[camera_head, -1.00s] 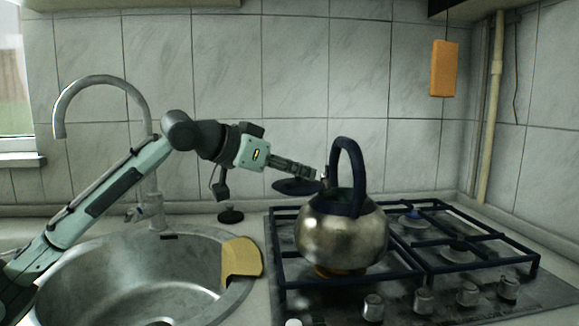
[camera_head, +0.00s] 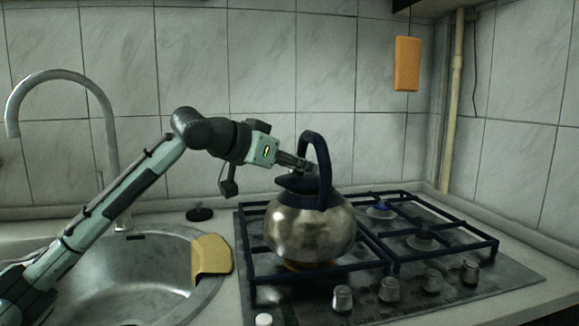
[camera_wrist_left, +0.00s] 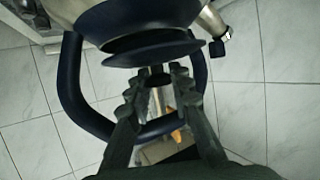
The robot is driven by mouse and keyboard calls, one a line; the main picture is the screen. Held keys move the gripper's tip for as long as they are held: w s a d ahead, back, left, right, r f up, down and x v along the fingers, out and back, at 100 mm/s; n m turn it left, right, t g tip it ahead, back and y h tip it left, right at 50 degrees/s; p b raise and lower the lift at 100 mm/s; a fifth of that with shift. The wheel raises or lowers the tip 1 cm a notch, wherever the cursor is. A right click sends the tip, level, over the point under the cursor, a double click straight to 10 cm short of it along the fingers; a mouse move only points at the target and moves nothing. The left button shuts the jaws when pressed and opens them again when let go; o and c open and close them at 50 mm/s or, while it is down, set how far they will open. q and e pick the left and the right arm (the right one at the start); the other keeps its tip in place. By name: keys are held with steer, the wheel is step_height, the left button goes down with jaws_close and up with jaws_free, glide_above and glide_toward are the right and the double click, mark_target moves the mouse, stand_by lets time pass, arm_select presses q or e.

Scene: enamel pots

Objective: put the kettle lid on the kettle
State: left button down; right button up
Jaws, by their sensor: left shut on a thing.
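The kettle (camera_head: 312,232) is a round, worn metal body standing on the left part of the hob, with a tall dark blue handle arching over it. The dark kettle lid (camera_head: 294,184) is at the top of the kettle, under the handle. My left gripper (camera_head: 306,168) is shut on the lid's knob and reaches in from the left. In the left wrist view my fingers (camera_wrist_left: 158,76) hold the lid (camera_wrist_left: 155,52) close to the kettle's dark-rimmed top (camera_wrist_left: 140,16). A narrow gap shows between them there. My right gripper is not in view.
The handle (camera_wrist_left: 72,85) loops around the gripper and lid closely. The spout (camera_wrist_left: 212,24) is beside the lid. The hob grate (camera_head: 400,262) surrounds the kettle. A sink (camera_head: 150,275) with a tan cloth (camera_head: 211,257) on its rim and a small black object (camera_head: 199,213) are to the left.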

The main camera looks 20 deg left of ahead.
arm_select(q)
steer(key=shift+w+d, duration=0.65)
steer(key=shift+d, duration=0.35)
steer(key=shift+a+f, duration=0.1)
steer(key=shift+f, duration=0.45)
